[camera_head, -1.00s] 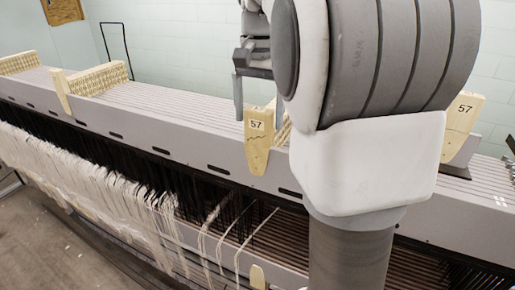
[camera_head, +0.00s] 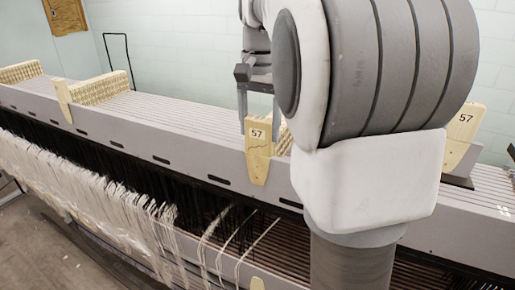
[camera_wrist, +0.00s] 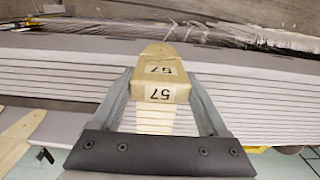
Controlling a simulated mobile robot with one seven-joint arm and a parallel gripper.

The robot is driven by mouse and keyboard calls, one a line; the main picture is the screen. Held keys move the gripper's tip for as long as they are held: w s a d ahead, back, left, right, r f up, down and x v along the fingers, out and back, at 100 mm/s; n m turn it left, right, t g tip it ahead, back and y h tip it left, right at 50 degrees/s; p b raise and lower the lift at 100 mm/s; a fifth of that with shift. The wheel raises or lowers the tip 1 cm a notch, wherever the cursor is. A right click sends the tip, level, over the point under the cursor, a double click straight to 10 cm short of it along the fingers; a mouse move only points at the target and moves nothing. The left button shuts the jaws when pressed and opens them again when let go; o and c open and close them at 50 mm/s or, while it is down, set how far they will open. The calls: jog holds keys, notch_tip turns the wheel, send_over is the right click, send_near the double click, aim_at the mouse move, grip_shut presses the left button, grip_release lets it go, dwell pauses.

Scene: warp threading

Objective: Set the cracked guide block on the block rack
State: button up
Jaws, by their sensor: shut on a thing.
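A pale wooden guide block marked 57 (camera_head: 259,165) sits on the front edge of the long grey beam (camera_head: 180,135), its tapered face hanging down over the front. A thin dark crack line crosses that face. My gripper (camera_head: 259,125) is over the block's top, with its fingers beside it. In the wrist view the same block (camera_wrist: 160,88) is between both fingers of my gripper (camera_wrist: 160,76), which is shut on it. A second block marked 57 (camera_head: 465,128) stands at the right, also with a dark line, above a dark plate (camera_head: 458,181). I cannot tell which part is the block rack.
Another pale block (camera_head: 64,100) sits on the beam at the left, with a ribbed strip behind it. White threads (camera_head: 100,190) hang along the beam's front. My arm hides much of the right middle. The beam between the left block and the held block is clear.

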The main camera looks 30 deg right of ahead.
jog(key=shift+r+p, duration=3.65)
jog(key=shift+r, duration=1.55)
